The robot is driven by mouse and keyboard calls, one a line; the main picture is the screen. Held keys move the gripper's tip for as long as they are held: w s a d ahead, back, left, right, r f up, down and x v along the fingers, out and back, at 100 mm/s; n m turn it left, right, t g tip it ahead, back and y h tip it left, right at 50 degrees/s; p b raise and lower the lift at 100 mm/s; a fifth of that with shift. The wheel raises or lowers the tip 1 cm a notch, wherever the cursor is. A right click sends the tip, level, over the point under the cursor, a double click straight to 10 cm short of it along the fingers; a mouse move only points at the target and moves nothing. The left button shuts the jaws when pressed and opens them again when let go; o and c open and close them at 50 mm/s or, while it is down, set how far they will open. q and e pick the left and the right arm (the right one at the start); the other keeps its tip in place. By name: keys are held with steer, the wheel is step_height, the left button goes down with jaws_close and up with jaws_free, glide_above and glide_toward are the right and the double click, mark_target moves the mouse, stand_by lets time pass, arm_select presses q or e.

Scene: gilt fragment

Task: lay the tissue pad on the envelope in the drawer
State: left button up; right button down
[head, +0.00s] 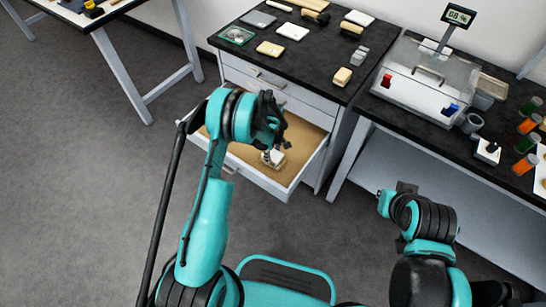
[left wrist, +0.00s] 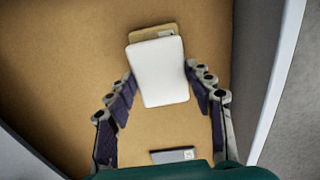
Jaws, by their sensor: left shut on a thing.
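The tissue pad (left wrist: 160,76) is a white, rounded rectangle, held slightly tilted between the fingertips of my left gripper (left wrist: 160,84) in the left wrist view. My left gripper (head: 278,146) also shows in the head view, reaching down into the open drawer (head: 304,170), shut on the pad. The pad (head: 272,158) shows there as a small pale patch below the fingers. The envelope (left wrist: 152,34) is tan and mostly hidden behind the pad; only its far end shows. I cannot tell whether the pad touches it. My right gripper's fingers do not show.
A small dark grey item (left wrist: 173,155) lies on the drawer floor near the gripper's base. The black cabinet top (head: 300,60) above the drawer bears several pads and tools. A bench (head: 420,118) with a clear-lidded box (head: 428,76) stands to the right.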

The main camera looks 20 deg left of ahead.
arm_select(q)
step_height(320, 180, down, 2)
steer(key=shift+f+b, duration=0.25)
steer(key=shift+b, duration=0.15)
steer(key=shift+r, duration=0.1)
steer(key=o, duration=0.8)
